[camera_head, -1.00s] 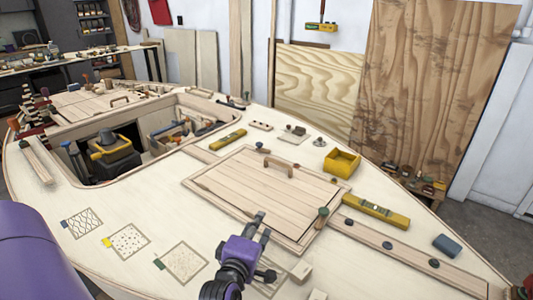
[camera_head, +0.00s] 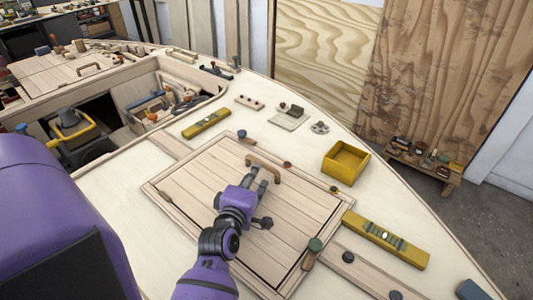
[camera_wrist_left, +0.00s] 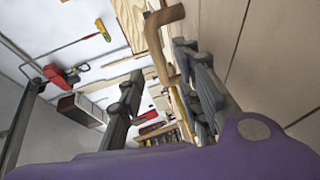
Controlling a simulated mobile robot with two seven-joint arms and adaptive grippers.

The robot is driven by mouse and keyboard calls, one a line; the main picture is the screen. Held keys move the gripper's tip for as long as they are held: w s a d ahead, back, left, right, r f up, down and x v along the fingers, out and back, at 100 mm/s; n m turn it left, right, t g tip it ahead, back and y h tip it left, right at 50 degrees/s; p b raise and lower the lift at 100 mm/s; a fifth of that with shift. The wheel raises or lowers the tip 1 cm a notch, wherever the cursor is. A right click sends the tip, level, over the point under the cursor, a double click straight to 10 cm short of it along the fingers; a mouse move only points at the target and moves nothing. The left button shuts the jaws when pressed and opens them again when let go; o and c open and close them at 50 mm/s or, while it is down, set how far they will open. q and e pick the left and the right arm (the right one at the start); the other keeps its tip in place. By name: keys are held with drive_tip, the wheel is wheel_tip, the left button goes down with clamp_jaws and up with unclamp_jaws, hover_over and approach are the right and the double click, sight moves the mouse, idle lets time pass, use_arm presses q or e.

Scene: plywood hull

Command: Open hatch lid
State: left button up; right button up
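The hatch lid (camera_head: 226,203) is a planked wooden panel lying shut in its frame on the deck. A wooden bow handle (camera_head: 268,164) stands near its far edge. My left gripper (camera_head: 259,178) is over the lid, just on the near side of the handle. In the left wrist view its two fingers (camera_wrist_left: 160,82) are spread apart, and the handle (camera_wrist_left: 166,38) shows beyond and between them. No contact with the handle is clear. My right gripper is out of view.
A yellow open box (camera_head: 345,162) and a yellow level (camera_head: 386,239) lie right of the hatch. Another level (camera_head: 206,123) lies beyond it. Blue-grey knobs (camera_head: 242,134) stand by the frame. An open well (camera_head: 100,126) with tools lies at the left.

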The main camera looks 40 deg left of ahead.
sight(262, 162)
use_arm(q)
drive_tip(key=x, duration=0.7)
drive_tip(key=shift+w+a+r, duration=0.1)
drive_tip(key=shift+w, duration=0.05)
drive_tip(key=shift+c, duration=0.5)
clamp_jaws()
